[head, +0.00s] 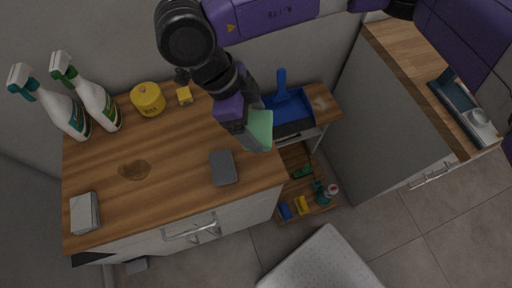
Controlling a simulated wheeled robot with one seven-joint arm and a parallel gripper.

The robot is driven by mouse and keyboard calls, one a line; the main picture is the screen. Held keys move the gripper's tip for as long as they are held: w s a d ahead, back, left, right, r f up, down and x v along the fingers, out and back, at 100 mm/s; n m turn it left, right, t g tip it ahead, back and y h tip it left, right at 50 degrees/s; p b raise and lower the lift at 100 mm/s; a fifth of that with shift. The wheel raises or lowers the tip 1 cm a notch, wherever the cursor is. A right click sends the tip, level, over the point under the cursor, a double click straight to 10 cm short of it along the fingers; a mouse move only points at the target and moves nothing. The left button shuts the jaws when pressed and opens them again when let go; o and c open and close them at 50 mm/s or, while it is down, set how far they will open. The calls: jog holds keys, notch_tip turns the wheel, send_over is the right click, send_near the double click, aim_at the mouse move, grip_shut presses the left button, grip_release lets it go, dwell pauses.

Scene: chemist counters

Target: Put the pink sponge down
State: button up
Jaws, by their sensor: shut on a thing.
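My gripper (246,133) hangs above the right part of the wooden counter (185,140), near its right edge. It is shut on a pale green, flat, sponge-like block (260,128). The block is tilted and appears to be off the counter; its height is hard to tell. The thing in the jaws looks green, not pink. I see no pink sponge in this view. The jaws cover part of the block.
A grey pad (223,168) lies below the gripper. A dark stain (134,169), a pale stack (85,213), spray bottles (97,104) and a yellow tub (148,99) are on the counter. A blue dustpan (287,105) is at right. The counter's middle is clear.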

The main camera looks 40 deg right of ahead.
notch_tip(320, 180, down, 14)
jog(key=shift+f+p, duration=0.15)
jog(key=shift+p, duration=0.95)
jog(key=shift+f, duration=0.1)
jog(key=o, duration=1)
jog(key=shift+o, duration=0.2)
jog(key=b+v, duration=0.2)
jog(key=v, duration=1)
jog(key=shift+a, duration=0.1)
